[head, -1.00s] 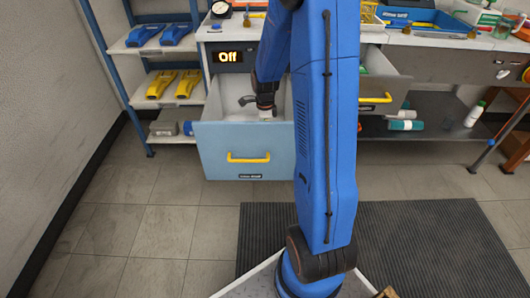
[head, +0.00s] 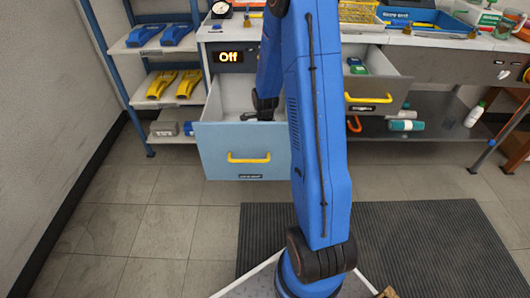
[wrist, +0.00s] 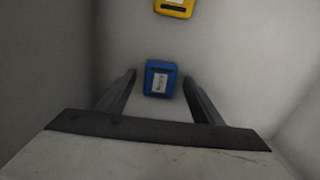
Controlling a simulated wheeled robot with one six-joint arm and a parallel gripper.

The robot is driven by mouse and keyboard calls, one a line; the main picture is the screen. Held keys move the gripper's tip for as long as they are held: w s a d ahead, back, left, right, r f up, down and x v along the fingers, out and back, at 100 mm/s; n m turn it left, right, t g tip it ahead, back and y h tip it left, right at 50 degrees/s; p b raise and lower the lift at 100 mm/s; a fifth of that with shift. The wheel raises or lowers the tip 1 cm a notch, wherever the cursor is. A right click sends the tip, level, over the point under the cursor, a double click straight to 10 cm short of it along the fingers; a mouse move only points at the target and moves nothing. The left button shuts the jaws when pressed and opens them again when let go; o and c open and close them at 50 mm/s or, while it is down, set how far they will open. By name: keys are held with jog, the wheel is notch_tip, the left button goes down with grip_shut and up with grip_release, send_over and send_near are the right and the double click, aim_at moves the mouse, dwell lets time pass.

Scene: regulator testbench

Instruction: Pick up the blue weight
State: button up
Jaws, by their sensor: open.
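The blue weight (wrist: 160,78) is a small blue block with a pale label. It lies on the light floor of the open blue-fronted drawer (head: 231,144). In the wrist view it shows between the tips of my gripper (wrist: 160,76), whose two dark fingers are spread apart on either side with nothing held. How far the tips are above the weight I cannot tell. In the head view my arm reaches down into the drawer, and the drawer front and my arm hide the weight.
A yellow weight (wrist: 174,8) lies beyond the blue one in the same drawer. Drawer walls rise on both sides. A second open drawer (head: 372,107) with green and blue things stands to the right. Shelves (head: 158,85) with blue and yellow tools are at left.

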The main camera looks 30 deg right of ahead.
grip_shut()
jog(key=shift+r, duration=0.1)
